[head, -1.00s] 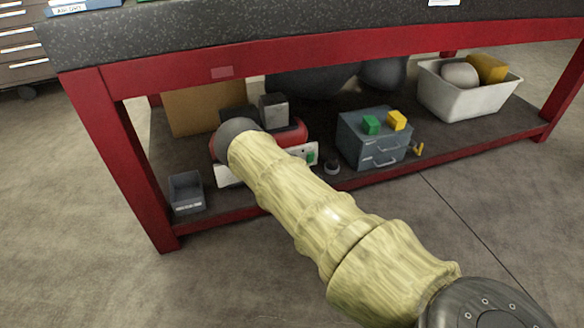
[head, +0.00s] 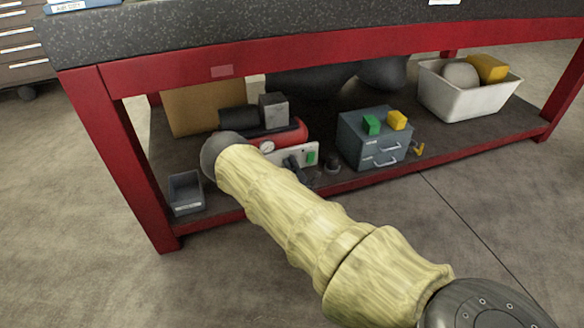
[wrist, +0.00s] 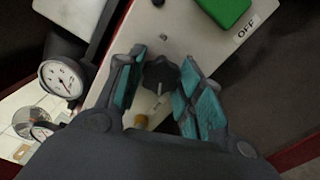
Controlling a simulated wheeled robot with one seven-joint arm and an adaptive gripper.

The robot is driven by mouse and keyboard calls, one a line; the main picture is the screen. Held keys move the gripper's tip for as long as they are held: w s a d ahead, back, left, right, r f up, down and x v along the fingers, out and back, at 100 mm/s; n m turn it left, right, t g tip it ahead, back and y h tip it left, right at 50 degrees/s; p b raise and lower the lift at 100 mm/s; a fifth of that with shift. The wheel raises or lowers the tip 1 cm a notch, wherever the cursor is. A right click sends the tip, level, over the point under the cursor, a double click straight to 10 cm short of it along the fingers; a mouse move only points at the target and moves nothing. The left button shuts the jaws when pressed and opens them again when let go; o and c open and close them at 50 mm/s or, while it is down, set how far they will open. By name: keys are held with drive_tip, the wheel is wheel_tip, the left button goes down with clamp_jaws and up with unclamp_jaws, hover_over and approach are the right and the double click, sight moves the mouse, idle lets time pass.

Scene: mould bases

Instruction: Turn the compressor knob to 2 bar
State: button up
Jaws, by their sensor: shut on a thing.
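The red compressor (head: 292,131) sits on the shelf under the bench, with a pale control panel (head: 300,152) on its front. In the wrist view, the black lobed knob (wrist: 160,72) sits on the panel with a pale pointer mark on it. My gripper (wrist: 161,62) has its teal-padded fingers on either side of the knob and is shut on it. In the head view my gripper (head: 298,168) shows small and dark at the panel, and the knob cannot be made out. A round gauge (wrist: 62,78) shows left of the knob; its reading is too small to tell.
A green switch (wrist: 225,8) beside an OFF label is close to the knob. A second gauge (wrist: 32,125) is at lower left. A grey drawer box (head: 362,140) stands right of the compressor, and a grey bin (head: 186,192) left. The red bench frame (head: 125,160) encloses the shelf.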

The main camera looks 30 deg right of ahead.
drive_tip(key=shift+f, duration=0.1)
drive_tip(key=o, duration=1)
drive_tip(key=shift+o, duration=0.2)
drive_tip(key=v, duration=1.2)
drive_tip(key=shift+s, duration=0.1)
